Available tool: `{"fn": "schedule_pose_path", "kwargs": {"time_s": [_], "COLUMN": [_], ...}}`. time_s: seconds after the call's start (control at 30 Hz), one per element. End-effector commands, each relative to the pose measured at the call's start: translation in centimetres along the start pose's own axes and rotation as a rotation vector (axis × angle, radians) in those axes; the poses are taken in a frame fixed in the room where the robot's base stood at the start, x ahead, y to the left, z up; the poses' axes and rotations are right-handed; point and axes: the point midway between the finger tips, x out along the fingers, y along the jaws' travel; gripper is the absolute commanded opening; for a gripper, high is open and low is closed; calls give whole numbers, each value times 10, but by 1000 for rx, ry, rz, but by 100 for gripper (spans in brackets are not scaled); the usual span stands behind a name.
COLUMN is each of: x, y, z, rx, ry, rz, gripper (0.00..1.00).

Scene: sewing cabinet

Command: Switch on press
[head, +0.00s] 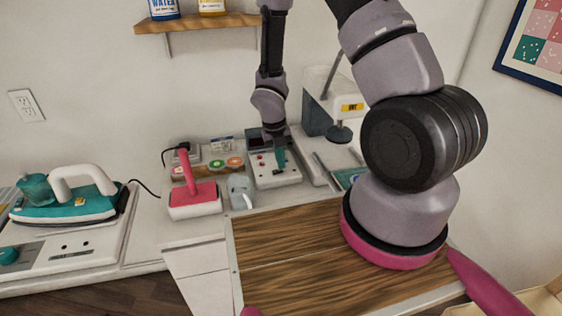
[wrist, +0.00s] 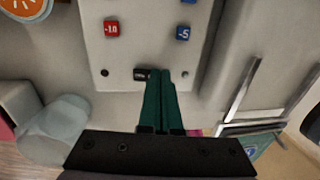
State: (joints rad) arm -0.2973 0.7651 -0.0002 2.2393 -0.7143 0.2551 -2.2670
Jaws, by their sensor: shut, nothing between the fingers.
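A white control box (head: 273,177) stands at the back of the counter, below my arm. In the wrist view its pale face (wrist: 140,35) carries a red button (wrist: 111,29) marked -10, a blue button (wrist: 183,32) marked -5 and a small black switch (wrist: 141,74). My gripper (wrist: 160,72) has green fingers, shut together and empty. Their tips are at the right side of the black switch and partly cover it; I cannot tell whether they touch it. In the head view my gripper (head: 281,160) is over the box. The white press (head: 345,90) with a yellow label stands behind right.
A red-handled lever device (head: 194,198) and a translucent cup (head: 240,192) stand left of the box. A teal iron (head: 75,205) is at far left. A wooden board (head: 280,245) lies in front. A shelf (head: 195,22) hangs above.

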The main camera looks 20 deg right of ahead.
Motion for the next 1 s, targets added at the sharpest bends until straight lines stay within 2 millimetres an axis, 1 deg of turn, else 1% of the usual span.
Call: {"fn": "schedule_pose_path", "kwargs": {"time_s": [0.13,0.2,0.47,0.8,1.0], "x": [1,6,5,-1,-2], "y": [0,-2,-2,11,13], "z": [0,0,0,0,0], "rx": [0,0,0,-2,0], "ry": [1,2,1,1,1], "rz": [0,-1,-1,0,-1], "gripper": [0,0,0,0,0]}}
